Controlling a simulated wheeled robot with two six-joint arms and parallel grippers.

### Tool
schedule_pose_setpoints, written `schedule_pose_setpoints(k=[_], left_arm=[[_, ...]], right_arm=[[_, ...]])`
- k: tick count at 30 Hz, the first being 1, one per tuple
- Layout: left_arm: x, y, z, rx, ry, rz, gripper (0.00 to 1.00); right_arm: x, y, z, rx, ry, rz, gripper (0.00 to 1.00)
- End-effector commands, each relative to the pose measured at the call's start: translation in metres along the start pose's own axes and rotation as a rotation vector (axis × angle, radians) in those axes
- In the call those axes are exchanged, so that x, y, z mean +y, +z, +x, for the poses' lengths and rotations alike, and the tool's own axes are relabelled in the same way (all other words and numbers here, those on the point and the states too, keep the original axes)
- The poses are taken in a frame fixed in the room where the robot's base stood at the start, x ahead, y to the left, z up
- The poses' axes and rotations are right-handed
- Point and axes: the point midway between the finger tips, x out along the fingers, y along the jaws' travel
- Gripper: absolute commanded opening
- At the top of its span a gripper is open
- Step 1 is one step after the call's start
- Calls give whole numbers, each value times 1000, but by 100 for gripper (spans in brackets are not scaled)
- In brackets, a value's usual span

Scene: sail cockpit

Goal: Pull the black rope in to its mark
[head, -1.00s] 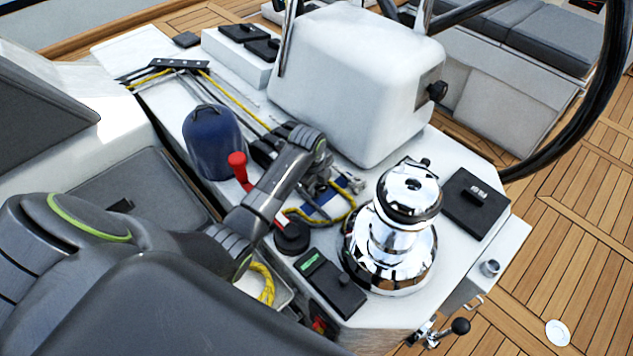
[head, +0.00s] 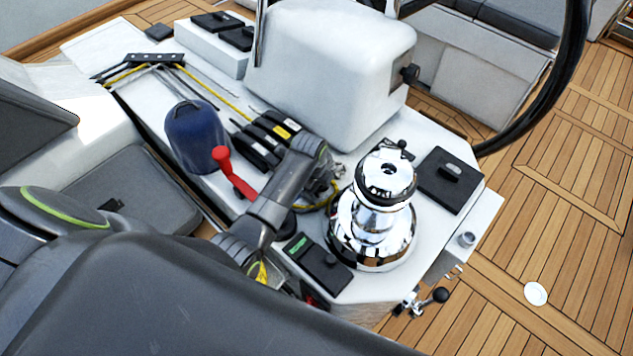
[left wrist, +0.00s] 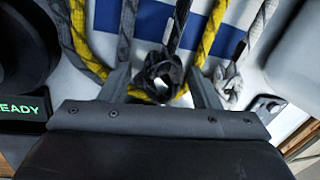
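A black rope (left wrist: 163,72) shows in the left wrist view, with a knotted or looped end hanging between the two fingers of my left gripper (left wrist: 159,76). The fingers stand apart, with gaps on both sides of the knot. A yellow rope (left wrist: 84,45) and grey ropes lie around it over a blue and white patch. In the head view my left wrist reaches down between the rope clutches and the winch, and hides its fingers and most of the black rope. My right gripper is not in view.
A chrome winch (head: 372,215) stands right of my left wrist. A red lever (head: 232,172) and a blue cover (head: 196,138) are on its left. Black rope clutches (head: 262,142) lie behind. A small panel with a green display (head: 318,262) sits in front.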

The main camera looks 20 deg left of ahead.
Motion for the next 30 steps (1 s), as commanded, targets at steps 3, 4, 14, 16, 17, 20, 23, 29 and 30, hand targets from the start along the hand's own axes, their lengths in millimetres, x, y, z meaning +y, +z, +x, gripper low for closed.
schedule_pose_setpoints(k=[3,4,14,16,17,20,23,29,30], left_arm=[[-1,1,0,-3,-2,0,59],[-1,1,0,-3,-2,0,59],[-2,2,-14,-5,-5,0,59],[-2,2,-24,-6,-6,0,59],[-2,2,-29,-6,-7,0,59],[-2,2,-48,-6,-7,0,59],[-2,2,-68,-6,-8,0,59],[-2,1,-110,-6,-8,1,59],[-2,1,-118,-6,-8,1,59]], right_arm=[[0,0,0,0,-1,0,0],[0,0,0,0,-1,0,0],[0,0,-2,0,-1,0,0],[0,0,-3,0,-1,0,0],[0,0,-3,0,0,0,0],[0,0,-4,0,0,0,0],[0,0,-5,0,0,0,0],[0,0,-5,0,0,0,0],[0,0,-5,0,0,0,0]])
